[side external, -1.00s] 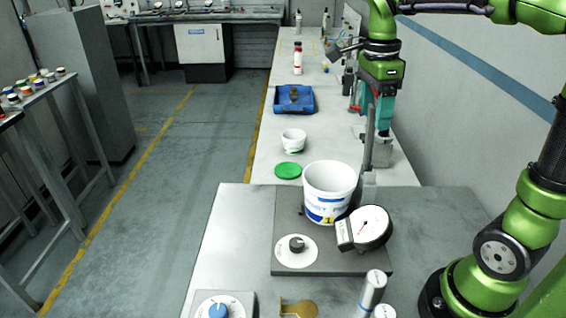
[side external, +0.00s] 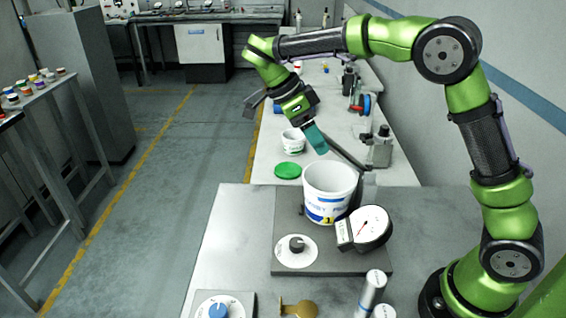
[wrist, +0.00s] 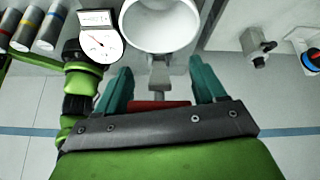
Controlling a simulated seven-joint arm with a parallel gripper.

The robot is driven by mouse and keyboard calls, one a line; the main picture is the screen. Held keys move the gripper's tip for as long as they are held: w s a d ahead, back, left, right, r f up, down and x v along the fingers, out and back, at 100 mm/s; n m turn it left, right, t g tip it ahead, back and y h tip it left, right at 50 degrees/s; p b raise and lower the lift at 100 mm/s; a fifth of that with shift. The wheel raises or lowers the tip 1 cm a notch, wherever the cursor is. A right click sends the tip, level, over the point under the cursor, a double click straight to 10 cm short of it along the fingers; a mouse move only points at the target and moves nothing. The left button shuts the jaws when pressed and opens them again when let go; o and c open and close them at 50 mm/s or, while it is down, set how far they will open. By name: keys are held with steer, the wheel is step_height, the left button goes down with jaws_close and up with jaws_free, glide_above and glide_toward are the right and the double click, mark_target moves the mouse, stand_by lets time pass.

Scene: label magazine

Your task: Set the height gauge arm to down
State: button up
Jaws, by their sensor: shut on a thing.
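The height gauge arm (side external: 346,154) is a thin dark bar. It slants up and left from its lower end behind the white tub (side external: 328,190). My gripper (side external: 317,142) has teal fingers and is at the bar's upper end, behind and above the tub. In the wrist view my gripper (wrist: 160,88) has a red grip (wrist: 160,105) between its fingers, and a grey lever (wrist: 159,78) runs from there toward the tub. My gripper is shut on the arm's grip; the exact contact is partly hidden.
A dial gauge (side external: 371,226) stands right of the tub on a grey base plate (side external: 340,262) with a dark knob (side external: 296,244). A green lid (side external: 288,171) and a small white cup (side external: 293,141) lie behind. Grey cylinders (side external: 371,291) stand in front.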

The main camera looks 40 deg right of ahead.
steer(key=f, duration=0.1)
steer(key=a+f, duration=0.1)
steer(key=w+f, duration=0.1)
steer(key=shift+a+f, duration=0.2)
steer(key=shift+w+f, duration=0.1)
steer(key=shift+f, duration=0.4)
steer(key=shift+d, duration=0.15)
stand_by(0.5)
steer(key=o, duration=1.4)
steer(key=shift+c, duration=0.2)
steer(key=shift+r, duration=0.1)
steer(key=v, duration=0.7)
steer(key=shift+w+a+r, duration=0.15)
steer(key=shift+a+r, duration=0.05)
